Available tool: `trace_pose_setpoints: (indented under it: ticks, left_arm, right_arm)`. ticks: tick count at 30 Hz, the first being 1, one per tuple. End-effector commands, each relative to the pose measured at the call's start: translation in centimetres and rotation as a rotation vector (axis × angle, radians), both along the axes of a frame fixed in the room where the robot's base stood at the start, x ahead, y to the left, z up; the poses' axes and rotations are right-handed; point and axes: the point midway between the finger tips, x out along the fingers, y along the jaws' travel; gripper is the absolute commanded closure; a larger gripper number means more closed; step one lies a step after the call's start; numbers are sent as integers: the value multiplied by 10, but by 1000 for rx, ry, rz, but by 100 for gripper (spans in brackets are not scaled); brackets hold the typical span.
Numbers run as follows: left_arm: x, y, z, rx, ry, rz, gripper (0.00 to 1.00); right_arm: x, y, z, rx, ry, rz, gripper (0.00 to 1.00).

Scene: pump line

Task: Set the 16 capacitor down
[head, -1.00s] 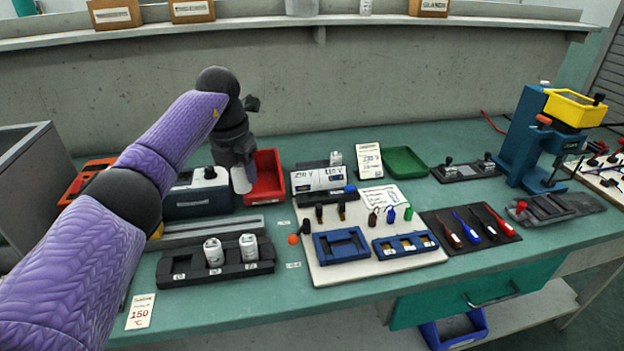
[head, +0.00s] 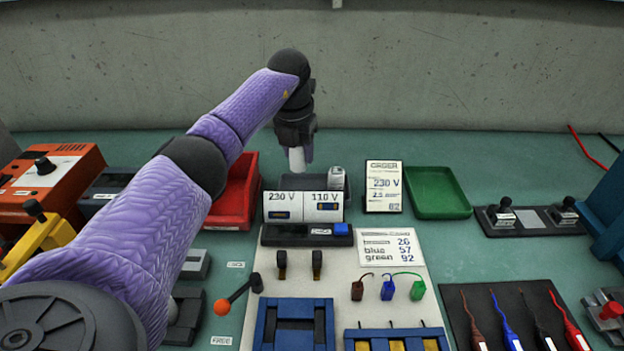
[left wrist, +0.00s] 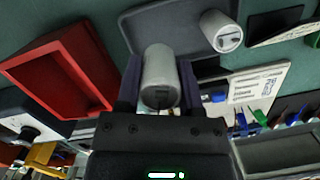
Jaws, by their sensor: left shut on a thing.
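My left gripper (head: 299,152) is shut on a pale grey cylindrical capacitor (head: 296,160). In the left wrist view the capacitor (left wrist: 159,78) sits upright between the two fingers (left wrist: 158,88); I cannot read a number on it. It is over or just beside the dark grey tray (left wrist: 185,22), behind the 230 V / 110 V sign (head: 303,207). A second grey capacitor (head: 335,176) stands at the tray's right side and also shows in the left wrist view (left wrist: 221,31). I cannot tell whether the held capacitor touches the tray. My right gripper is not in view.
A red bin (head: 236,190) lies just left of the tray. A card stand (head: 383,187) and a green bin (head: 437,193) are to the right. A white board (head: 340,275) with blue fixtures and small coloured parts lies in front.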

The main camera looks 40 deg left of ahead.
Motion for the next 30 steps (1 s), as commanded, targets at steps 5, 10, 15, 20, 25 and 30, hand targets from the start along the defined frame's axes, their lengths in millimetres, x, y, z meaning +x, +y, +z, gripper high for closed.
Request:
trace_pose_setpoints:
  ticks: [5,10,15,20,25,30]
  left_arm:
    - [0,-1,-35,-2,3,-1,100]
    - [0,0,-66,-1,4,0,100]
    - [0,0,-65,-1,0,0,100]
    - [0,0,-68,0,1,0,100]
    - [0,0,-67,-1,0,0,17]
    - [0,0,-67,-1,0,0,17]
  right_arm:
    - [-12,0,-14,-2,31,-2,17]
    - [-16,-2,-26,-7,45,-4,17]
    - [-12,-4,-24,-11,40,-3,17]
    - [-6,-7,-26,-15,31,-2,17]
    - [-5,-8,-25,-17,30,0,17]
    - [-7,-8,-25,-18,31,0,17]
